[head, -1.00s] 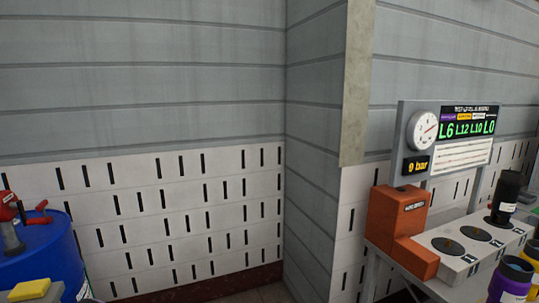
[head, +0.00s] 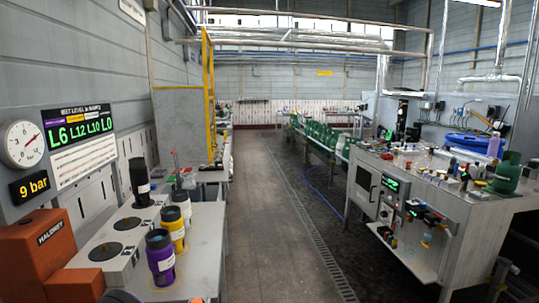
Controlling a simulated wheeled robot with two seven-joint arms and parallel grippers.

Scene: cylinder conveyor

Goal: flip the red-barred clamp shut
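Neither of my grippers shows in the head view. I cannot make out a red-barred clamp with certainty. A small fixture with red and black parts (head: 425,213) sits on the front of the right-hand workbench. It is too small to tell whether it is a clamp, or open or shut.
A left bench holds an orange block (head: 40,260), a purple cylinder (head: 160,258), a yellow one (head: 173,230) and a black one (head: 139,183). The right workbench (head: 450,190) is cluttered. The aisle (head: 275,220) between is clear.

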